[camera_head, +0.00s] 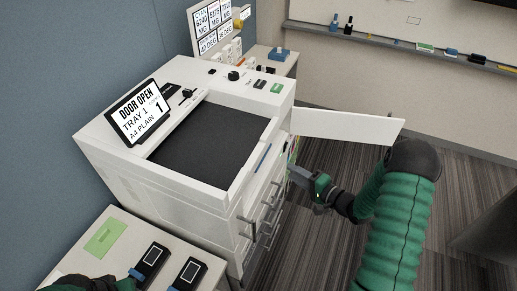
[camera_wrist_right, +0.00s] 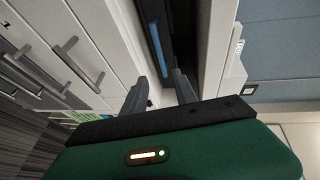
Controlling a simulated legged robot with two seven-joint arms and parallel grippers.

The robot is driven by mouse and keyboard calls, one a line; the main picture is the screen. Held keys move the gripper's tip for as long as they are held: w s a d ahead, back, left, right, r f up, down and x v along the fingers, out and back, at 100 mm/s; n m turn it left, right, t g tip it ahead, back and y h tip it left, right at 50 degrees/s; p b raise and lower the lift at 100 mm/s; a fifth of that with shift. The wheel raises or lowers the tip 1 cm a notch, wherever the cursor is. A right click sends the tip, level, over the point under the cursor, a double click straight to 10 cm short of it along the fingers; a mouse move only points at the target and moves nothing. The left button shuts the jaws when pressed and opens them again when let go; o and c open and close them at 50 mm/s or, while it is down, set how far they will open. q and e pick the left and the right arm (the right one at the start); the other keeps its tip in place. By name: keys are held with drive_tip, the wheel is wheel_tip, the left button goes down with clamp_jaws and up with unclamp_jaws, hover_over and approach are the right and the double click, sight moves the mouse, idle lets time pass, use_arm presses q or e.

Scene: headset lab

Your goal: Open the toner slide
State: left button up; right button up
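The white printer (camera_head: 185,190) stands at left centre, and its display panel (camera_head: 138,112) reads "DOOR OPEN". A white door (camera_head: 345,126) stands swung out from its right side. Small coloured parts show in the side opening beside the door hinge; which of them is the toner slide I cannot tell. My right gripper (camera_head: 297,176) is at this opening. In the right wrist view its two fingers (camera_wrist_right: 162,94) are apart, with a pale surface between and beyond them. A blue strip (camera_wrist_right: 157,42) lies in a dark slot ahead of them.
Drawers with bar handles (camera_head: 268,215) line the printer's front. A side table (camera_head: 70,262) with a green pad (camera_head: 106,238) and two dark handheld devices (camera_head: 150,262) is at lower left. A shelf (camera_head: 390,42) runs along the back wall. Carpeted floor is open at right.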

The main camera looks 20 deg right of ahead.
drive_tip(key=x, duration=1.4)
drive_tip(key=shift+p, duration=0.3)
drive_tip(key=shift+w+a+f, duration=0.1)
drive_tip(key=shift+w+a, duration=0.15)
drive_tip(key=shift+w, duration=0.15)
clamp_jaws()
drive_tip(key=shift+s+f, duration=0.15)
